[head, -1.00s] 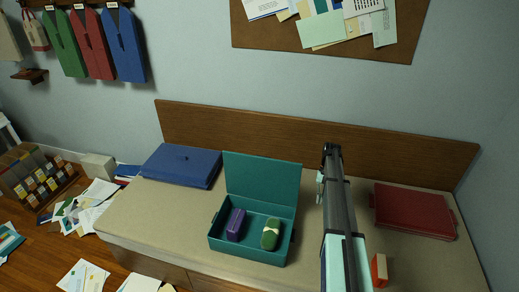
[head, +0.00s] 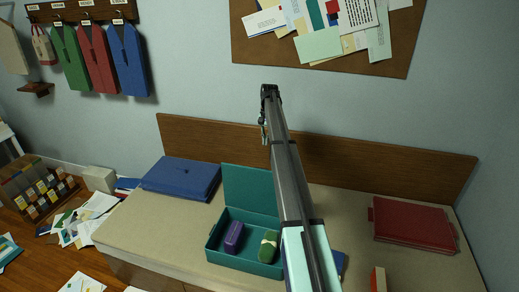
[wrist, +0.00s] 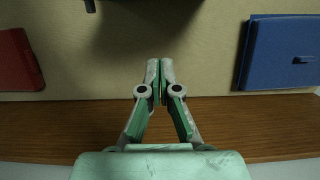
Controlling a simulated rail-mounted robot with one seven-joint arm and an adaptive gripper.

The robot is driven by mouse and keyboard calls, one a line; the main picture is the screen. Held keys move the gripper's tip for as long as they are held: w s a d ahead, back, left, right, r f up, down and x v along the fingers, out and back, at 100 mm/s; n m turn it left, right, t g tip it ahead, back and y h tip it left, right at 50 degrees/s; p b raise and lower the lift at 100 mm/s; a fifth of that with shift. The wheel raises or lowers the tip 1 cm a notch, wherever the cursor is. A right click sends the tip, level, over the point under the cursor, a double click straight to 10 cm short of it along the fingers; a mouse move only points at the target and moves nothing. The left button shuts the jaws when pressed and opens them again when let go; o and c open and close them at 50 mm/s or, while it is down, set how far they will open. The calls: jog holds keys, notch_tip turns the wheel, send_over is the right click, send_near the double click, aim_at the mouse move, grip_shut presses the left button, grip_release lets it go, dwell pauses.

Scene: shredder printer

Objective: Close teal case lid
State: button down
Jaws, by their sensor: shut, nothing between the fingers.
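The teal case (head: 214,242) stands open on the bench, its lid (head: 248,188) raised roughly upright at the back. My arm hides the right part of the lid and case. A purple case (head: 233,236) and a green case with a pale band (head: 268,246) lie inside. My gripper (head: 264,140) is high up, behind and above the lid, near the back board. In the wrist view my gripper (wrist: 161,65) is shut and empty over bare bench. A dark edge at the top of that view is probably the teal case.
A blue case (head: 181,178) lies left of the teal case; it also shows in the wrist view (wrist: 280,55). A red case (head: 412,225) lies at the right. A wooden board (head: 400,162) runs behind the bench. A red block (head: 379,280) stands at the front right.

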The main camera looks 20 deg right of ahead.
jog(key=s+a+f+p, duration=0.4)
jog(key=s+f, duration=0.1)
jog(key=f, duration=0.3)
jog(key=shift+f, duration=0.25)
